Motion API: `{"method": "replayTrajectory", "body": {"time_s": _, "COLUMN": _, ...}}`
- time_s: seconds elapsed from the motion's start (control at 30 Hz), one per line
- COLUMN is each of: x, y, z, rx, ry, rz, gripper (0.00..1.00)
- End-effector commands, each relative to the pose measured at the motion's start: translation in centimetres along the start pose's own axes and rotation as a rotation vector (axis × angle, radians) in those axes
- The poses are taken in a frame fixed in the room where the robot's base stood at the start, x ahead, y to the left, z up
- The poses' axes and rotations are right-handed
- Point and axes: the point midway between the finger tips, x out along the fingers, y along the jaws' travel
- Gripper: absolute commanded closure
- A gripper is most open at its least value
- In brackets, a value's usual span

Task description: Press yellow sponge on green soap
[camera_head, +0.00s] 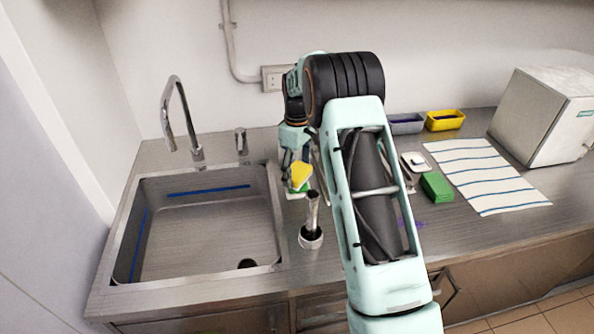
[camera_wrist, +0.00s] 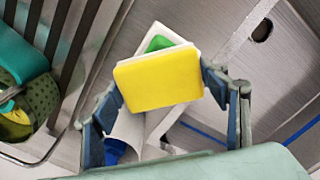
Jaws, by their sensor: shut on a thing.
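The yellow sponge (camera_head: 301,173) is between the fingers of my gripper (camera_head: 299,166), just right of the sink. In the wrist view the sponge (camera_wrist: 158,80) shows its broad yellow face, with my fingers (camera_wrist: 163,92) shut on its two sides. A green piece, seemingly the soap (camera_wrist: 159,43), shows past the sponge's far edge on a white surface (camera_wrist: 177,55). In the head view some green (camera_head: 300,187) shows directly below the sponge. The sponge hides most of this green piece, and I cannot tell whether they touch.
The sink (camera_head: 205,225) with its faucet (camera_head: 181,120) lies left. A metal holder (camera_head: 311,237) stands in front of my gripper. A green block (camera_head: 437,187), a small white dish (camera_head: 415,160), a striped cloth (camera_head: 487,176), a yellow bin (camera_head: 445,121) and a white appliance (camera_head: 540,115) are right.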

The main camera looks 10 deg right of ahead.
Motion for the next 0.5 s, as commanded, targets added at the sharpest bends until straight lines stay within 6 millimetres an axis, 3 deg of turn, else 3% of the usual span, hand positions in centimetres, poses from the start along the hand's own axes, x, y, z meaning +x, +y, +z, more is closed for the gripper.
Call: {"method": "replayTrajectory", "body": {"time_s": 0.5, "x": 0.30, "y": 0.01, "z": -0.01, "rx": 0.000, "ry": 0.000, "rz": 0.000, "gripper": 0.51}}
